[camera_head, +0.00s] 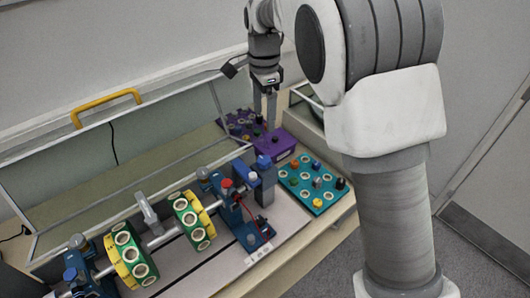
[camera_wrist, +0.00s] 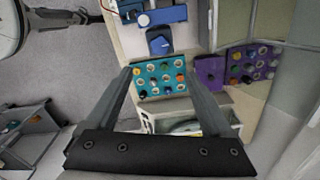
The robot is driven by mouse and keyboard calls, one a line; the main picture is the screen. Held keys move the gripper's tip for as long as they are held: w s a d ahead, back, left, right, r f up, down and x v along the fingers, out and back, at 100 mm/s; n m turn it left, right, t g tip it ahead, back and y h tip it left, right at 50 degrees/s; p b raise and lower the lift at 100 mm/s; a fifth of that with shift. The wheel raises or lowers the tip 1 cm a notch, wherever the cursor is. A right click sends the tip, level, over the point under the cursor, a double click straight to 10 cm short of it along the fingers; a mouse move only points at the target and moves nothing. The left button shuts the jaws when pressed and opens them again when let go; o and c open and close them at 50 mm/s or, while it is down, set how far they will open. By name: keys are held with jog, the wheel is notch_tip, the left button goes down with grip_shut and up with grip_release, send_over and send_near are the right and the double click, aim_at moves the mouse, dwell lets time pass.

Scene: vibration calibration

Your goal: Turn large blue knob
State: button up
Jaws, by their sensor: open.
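The large blue knob (camera_wrist: 159,44) shows in the wrist view on a blue block, above and beyond my fingertips. One finger partly hides the other there.
The teal panel (camera_head: 323,191) with several coloured knobs lies right of the rig. A purple panel (camera_head: 235,127) and purple box (camera_head: 273,146) stand behind. Green-yellow discs (camera_head: 130,254) sit on the shaft at left. A clear guard with a yellow handle (camera_head: 105,103) stands open behind.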

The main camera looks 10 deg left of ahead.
aim_at(264, 159)
notch_tip(264, 159, down, 16)
jog(key=shift+r+p, duration=0.15)
jog(key=shift+p, duration=0.55)
grip_shut()
jog(key=shift+n, duration=0.4)
